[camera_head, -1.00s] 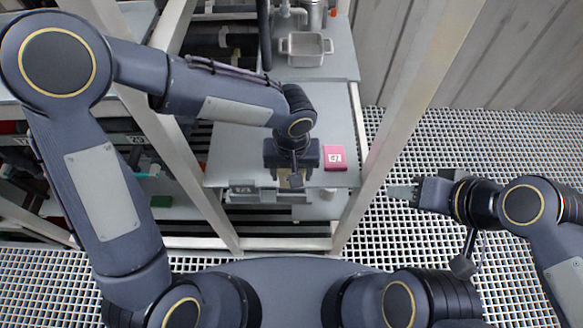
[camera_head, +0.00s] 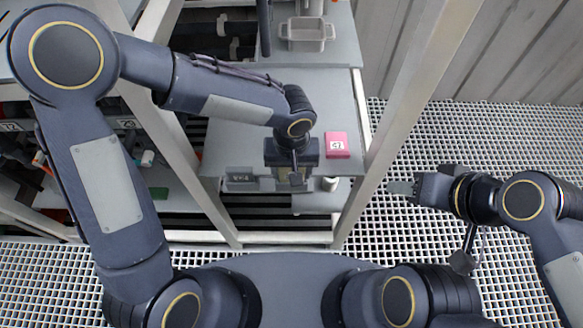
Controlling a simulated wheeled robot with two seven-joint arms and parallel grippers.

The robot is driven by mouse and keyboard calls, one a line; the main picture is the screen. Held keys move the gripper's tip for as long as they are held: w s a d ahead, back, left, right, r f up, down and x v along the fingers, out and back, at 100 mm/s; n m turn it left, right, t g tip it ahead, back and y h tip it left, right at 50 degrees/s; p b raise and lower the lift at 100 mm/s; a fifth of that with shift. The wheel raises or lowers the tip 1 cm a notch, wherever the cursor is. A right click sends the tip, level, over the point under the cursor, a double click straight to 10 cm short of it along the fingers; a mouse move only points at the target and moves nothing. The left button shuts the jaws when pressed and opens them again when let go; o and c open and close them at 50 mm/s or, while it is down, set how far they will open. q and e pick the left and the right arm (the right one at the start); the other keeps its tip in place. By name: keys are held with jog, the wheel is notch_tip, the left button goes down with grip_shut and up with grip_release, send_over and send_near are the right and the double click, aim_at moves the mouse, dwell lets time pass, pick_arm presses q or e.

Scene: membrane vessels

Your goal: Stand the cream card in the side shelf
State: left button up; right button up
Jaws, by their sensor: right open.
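My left gripper (camera_head: 292,160) hangs over the front of the grey shelf board, seen from above and behind. Its body hides its fingertips, so I cannot tell whether it is open or shut. A small pale patch shows just below it, too little to tell whether it is the cream card. My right gripper (camera_head: 402,188) is open and empty over the grating floor at the right, apart from the shelf. I cannot make out the side shelf for certain.
A pink box (camera_head: 337,145) with a white label sits on the grey board (camera_head: 235,150), right of my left gripper. A pale tray (camera_head: 307,33) stands farther back. Frame posts (camera_head: 395,110) flank the board. The grating floor (camera_head: 500,130) at the right is clear.

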pick_arm(q)
jog(key=shift+f+b, duration=0.25)
jog(key=shift+b, duration=0.15)
dwell(0.7)
jog(key=o, duration=1)
notch_tip(320, 180, up, 8)
jog(key=shift+f, duration=0.1)
